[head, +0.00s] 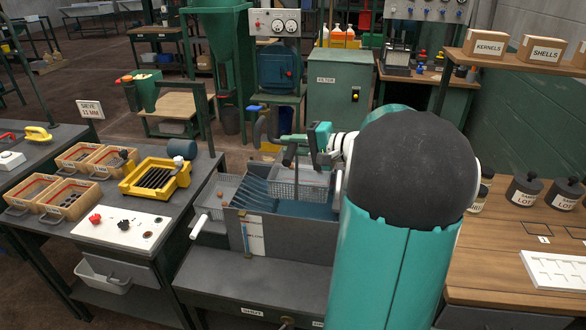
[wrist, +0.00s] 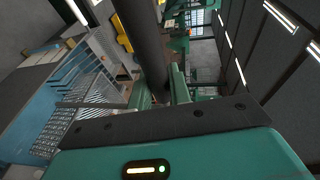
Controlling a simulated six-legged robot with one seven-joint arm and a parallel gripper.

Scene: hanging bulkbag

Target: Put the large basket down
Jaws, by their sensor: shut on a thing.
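A grey mesh basket (head: 298,190), which I take to be the large basket, hangs under my gripper (head: 312,150) over the blue-lined tank (head: 258,222). My gripper is shut on its dark handle bar; in the wrist view the dark bar (wrist: 143,40) runs between the fingers of my gripper (wrist: 160,92). The basket's mesh (wrist: 90,90) also shows in the wrist view, at left.
Another grey basket (head: 218,188) stands just left of the tank. The left bench (head: 200,172) holds wooden trays, a yellow slotted tray (head: 155,178) and a white board (head: 122,227). A wooden bench (head: 490,240) with jars and a white tray (head: 556,270) stands at right.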

